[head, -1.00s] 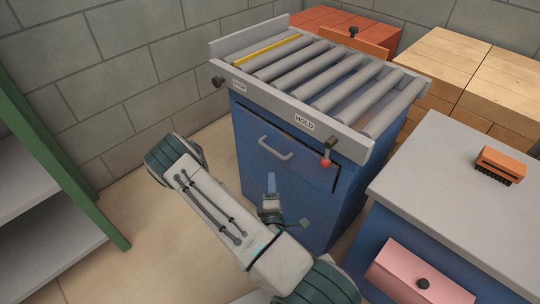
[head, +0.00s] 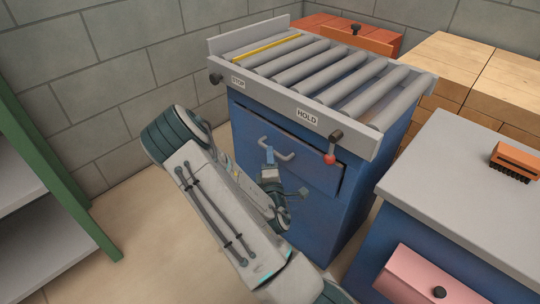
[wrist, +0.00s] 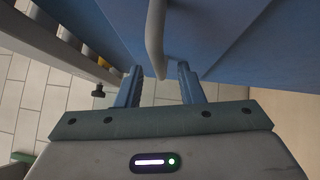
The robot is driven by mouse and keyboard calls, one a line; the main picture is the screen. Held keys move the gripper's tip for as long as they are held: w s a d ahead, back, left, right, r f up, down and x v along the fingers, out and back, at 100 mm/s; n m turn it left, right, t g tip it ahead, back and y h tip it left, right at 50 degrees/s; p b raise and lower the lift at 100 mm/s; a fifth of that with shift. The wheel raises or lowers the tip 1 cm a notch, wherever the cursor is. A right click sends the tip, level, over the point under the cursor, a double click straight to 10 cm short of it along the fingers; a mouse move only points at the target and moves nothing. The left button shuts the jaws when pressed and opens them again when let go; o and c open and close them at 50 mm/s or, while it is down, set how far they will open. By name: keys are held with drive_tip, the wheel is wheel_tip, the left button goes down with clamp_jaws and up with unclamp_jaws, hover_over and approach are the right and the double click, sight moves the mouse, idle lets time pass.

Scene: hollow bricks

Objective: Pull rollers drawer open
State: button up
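The rollers drawer (head: 308,165) is a blue front with a grey bar handle (head: 287,155), set in the blue cabinet under the roller top. The drawer looks shut. Whether a finger touches the bar is hard to tell.
A grey-topped counter (head: 460,185) with a pink drawer (head: 425,274) stands to the right. A green-framed shelf (head: 55,175) is at the left. Floor is clear between.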

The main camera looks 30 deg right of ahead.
drive_tip(key=shift+x, duration=1.8)
